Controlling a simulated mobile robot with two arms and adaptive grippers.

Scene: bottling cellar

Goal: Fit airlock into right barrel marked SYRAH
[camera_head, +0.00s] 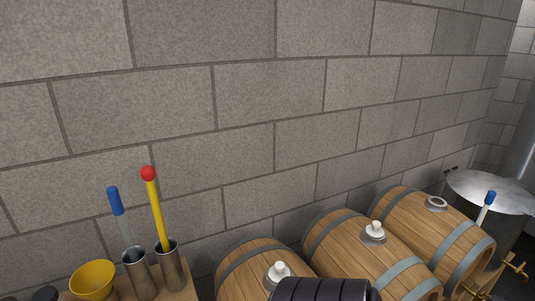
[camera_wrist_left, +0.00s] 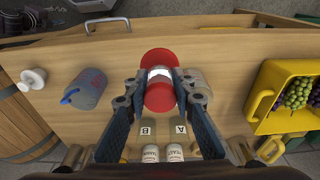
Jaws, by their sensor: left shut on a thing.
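Three wooden barrels lie against the wall in the head view. The right barrel (camera_head: 410,215) has an open ringed bung hole (camera_head: 436,203) on top. The middle barrel (camera_head: 345,245) and the left barrel (camera_head: 240,275) each carry a white plug, one in the middle (camera_head: 375,229) and one at left (camera_head: 280,269). No SYRAH mark is readable. In the left wrist view my left gripper (camera_wrist_left: 160,85) is shut on a red-and-white piece (camera_wrist_left: 159,97), over the wooden bench. I cannot tell whether this piece is the airlock. My right gripper is not in view.
A blue-grey jug (camera_wrist_left: 85,90) and a yellow grape crate (camera_wrist_left: 268,85) flank the gripper. White jars (camera_wrist_left: 151,153) stand nearer. Metal cups (camera_head: 140,275) holding tools and a yellow bowl (camera_head: 93,280) stand left of the barrels. A steel tank (camera_head: 490,190) is at right.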

